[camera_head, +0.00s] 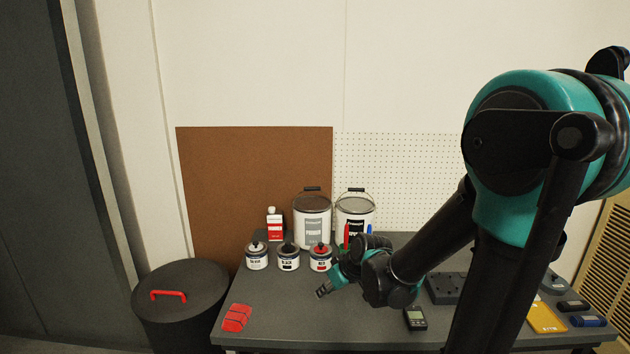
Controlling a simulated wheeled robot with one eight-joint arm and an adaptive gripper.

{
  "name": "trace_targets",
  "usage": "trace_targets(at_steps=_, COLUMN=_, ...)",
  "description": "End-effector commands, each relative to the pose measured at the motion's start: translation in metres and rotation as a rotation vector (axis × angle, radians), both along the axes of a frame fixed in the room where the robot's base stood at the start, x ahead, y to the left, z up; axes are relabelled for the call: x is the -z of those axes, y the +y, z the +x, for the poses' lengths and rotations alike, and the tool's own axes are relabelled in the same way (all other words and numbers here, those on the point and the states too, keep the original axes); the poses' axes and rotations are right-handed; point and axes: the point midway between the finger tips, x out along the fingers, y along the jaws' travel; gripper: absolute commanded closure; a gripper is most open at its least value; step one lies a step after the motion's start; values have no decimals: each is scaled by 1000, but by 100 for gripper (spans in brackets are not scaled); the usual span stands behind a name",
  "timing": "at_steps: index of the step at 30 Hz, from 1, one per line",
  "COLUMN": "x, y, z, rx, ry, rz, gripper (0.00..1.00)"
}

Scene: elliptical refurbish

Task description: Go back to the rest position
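My arm reaches in from the right over a dark grey table (280,328). My gripper (323,291) is above the middle of the table, in front of the small paint cans, pointing down and to the left. Its fingers are small and partly turned away, so I cannot tell whether they are open or shut. No object clearly shows between them. My arm hides part of the table's right half.
Small cans (257,257) stand before two large buckets (312,222) and a red-and-white bottle (274,224). A red object (236,318) lies front left; a handheld meter (416,318) and yellow item (545,316) lie right.

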Motion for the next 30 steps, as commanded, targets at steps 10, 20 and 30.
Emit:
trace_targets(at_steps=10, x=20, y=-123, z=-91, rx=474, ry=162, rz=-89, gripper=80)
trace_targets(at_steps=20, x=30, y=-159, z=-126, rx=653, ry=206, rz=-119, gripper=80)
trace_targets(at_steps=30, x=30, y=-159, z=-126, rx=653, ry=206, rz=-119, gripper=80)
